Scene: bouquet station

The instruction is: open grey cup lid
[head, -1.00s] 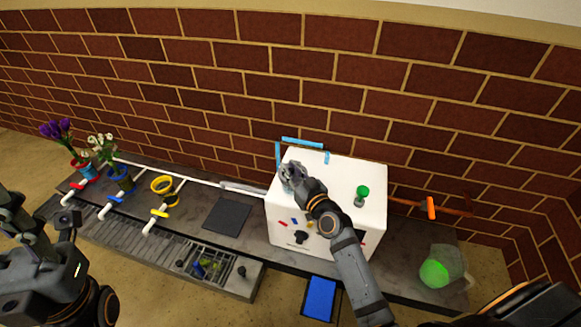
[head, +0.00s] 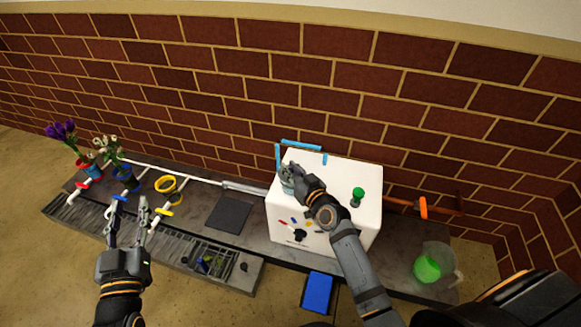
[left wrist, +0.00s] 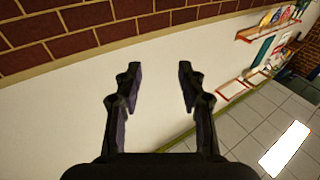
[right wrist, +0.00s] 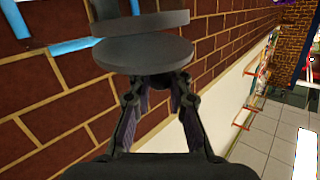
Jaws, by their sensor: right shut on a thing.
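My right gripper (head: 291,172) is at the back left corner of the white box's top, shut on a grey cup (head: 286,187), mostly hidden by the fingers in the head view. In the right wrist view, a grey disc (right wrist: 145,53), apparently a lid, lies across the fingertips (right wrist: 158,82). A second grey disc-like part (right wrist: 140,23) is just beyond it; I cannot tell whether they are joined. My left gripper (head: 128,222) is open and empty, above the left part of the bench. Its spread fingers (left wrist: 157,85) hold nothing in the left wrist view.
The white box (head: 345,210) carries a green-topped item (head: 357,197) and a blue frame (head: 301,145). Flower pots (head: 122,180) and a yellow ring (head: 165,184) stand left. A jug with green contents (head: 433,264) stands right. A dark square pad (head: 229,214) lies clear.

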